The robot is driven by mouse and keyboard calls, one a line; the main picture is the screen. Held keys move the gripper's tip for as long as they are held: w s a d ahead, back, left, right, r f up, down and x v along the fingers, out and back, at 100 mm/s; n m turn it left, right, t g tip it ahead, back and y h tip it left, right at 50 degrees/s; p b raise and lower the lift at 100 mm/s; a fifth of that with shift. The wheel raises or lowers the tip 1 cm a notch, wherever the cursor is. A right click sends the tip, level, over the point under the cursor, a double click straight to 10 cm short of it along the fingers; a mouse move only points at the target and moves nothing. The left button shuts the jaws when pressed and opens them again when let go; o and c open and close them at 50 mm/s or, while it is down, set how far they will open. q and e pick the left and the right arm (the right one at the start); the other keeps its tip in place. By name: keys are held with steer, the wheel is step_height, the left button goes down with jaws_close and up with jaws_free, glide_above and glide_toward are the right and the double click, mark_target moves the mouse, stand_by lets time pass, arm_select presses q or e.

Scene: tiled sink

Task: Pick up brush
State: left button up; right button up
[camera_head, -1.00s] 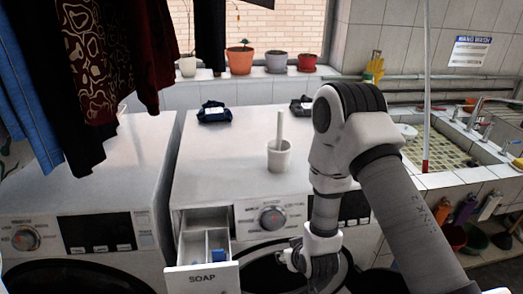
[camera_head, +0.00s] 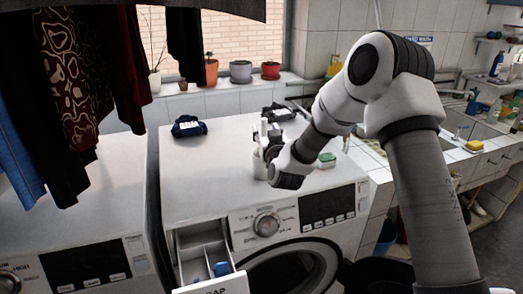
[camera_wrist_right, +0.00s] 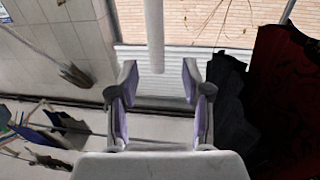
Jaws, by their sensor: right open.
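The brush shows in the right wrist view as a plain white handle (camera_wrist_right: 155,35), upright and reaching down from the top edge between my finger lines. Its lower end shows near the level of the fingertips; contact is not clear. My left gripper is not in view.
The right washing machine (camera_head: 195,165) has an open soap drawer (camera_head: 205,262) at its front. A dark blue cloth item (camera_head: 188,126) lies left of the cup, and a green sponge (camera_head: 326,160) lies to its right. Clothes (camera_head: 75,70) hang at upper left.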

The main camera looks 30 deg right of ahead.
mark_target(266, 126)
steer(key=p+x, duration=0.1)
steer(key=x, duration=0.1)
steer(key=p+x, duration=0.1)
steer(key=x, duration=0.1)
steer(key=shift+w+d, duration=0.2)
steer(key=shift+d, duration=0.25)
steer(key=shift+w+a, duration=0.1)
steer(key=shift+w, duration=0.1)
steer(key=shift+a, duration=0.1)
steer(key=shift+s+f, duration=0.1)
jaws_close()
